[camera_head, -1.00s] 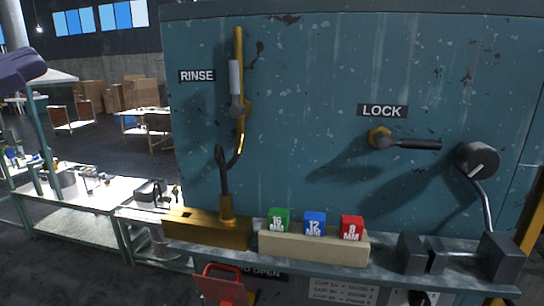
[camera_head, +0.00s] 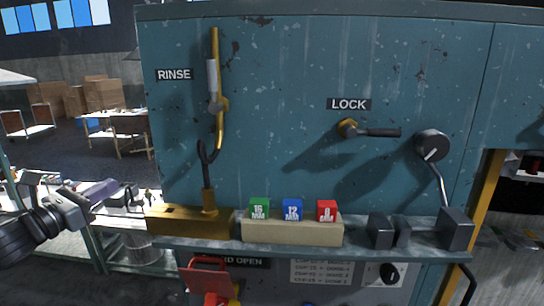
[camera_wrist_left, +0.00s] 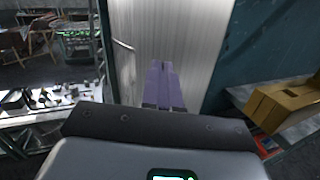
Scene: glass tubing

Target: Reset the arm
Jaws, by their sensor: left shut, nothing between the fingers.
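My left gripper (camera_head: 112,188) is at the lower left in the head view, with its arm coming in from the left edge. Its purple fingers point right, in front of the workbench and left of the teal cabinet (camera_head: 290,95). In the left wrist view the purple fingers (camera_wrist_left: 163,82) lie together, shut, with nothing held between them. A pale metal panel stands behind them. My right gripper is not in view.
On the cabinet's shelf are a brass block (camera_head: 185,222), a cream holder (camera_head: 290,232) with green, blue and red blocks, and dark clamp blocks (camera_head: 455,230). A rinse pipe (camera_head: 213,90) and lock lever (camera_head: 375,132) stick out. A workbench (camera_head: 115,222) stands left.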

